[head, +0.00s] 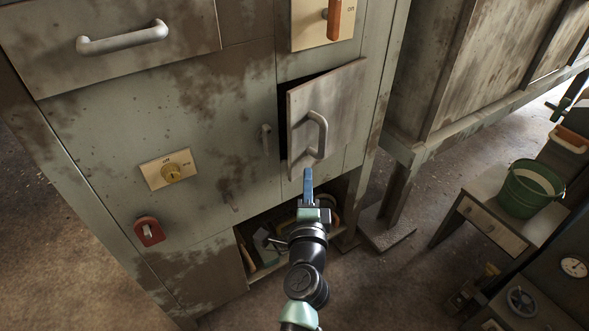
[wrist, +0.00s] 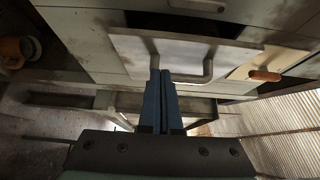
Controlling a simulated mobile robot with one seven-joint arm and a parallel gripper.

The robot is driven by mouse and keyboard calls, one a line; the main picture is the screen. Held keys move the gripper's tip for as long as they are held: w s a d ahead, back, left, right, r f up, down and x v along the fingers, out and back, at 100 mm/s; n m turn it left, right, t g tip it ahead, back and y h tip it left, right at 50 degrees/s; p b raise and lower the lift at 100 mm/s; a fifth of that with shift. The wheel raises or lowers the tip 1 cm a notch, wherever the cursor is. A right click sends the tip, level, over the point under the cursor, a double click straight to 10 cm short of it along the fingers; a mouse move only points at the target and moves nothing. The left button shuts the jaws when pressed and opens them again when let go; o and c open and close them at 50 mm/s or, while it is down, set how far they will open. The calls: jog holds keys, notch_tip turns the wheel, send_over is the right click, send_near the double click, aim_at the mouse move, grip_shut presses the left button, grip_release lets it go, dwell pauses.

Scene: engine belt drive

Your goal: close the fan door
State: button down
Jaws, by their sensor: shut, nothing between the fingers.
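The fan door, taken to be the small grey panel (head: 349,101) on the cabinet front, stands ajar, with a dark gap along its left and top edges. It has a curved bar handle (head: 322,134). The door also shows in the wrist view (wrist: 190,50), with its handle (wrist: 208,68) there too. My gripper (head: 308,172) is shut and empty, with its blue fingers together. Its tips are just below the handle in the head view.
An open lower shelf (head: 262,250) with loose items lies below the door. A red-handled switch (head: 334,18) is above. A bench with a green bucket (head: 532,190) stands at right.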

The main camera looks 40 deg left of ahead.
aim_at(295, 156)
jog(key=a, duration=0.1)
jog(key=w+a, duration=0.1)
jog(key=a, duration=0.1)
jog(key=shift+a, duration=0.3)
jog(key=shift+w+a, duration=0.1)
jog(key=shift+a, duration=0.3)
jog(key=a, duration=0.3)
jog(key=shift+w, duration=0.1)
jog(key=shift+d+f, duration=0.1)
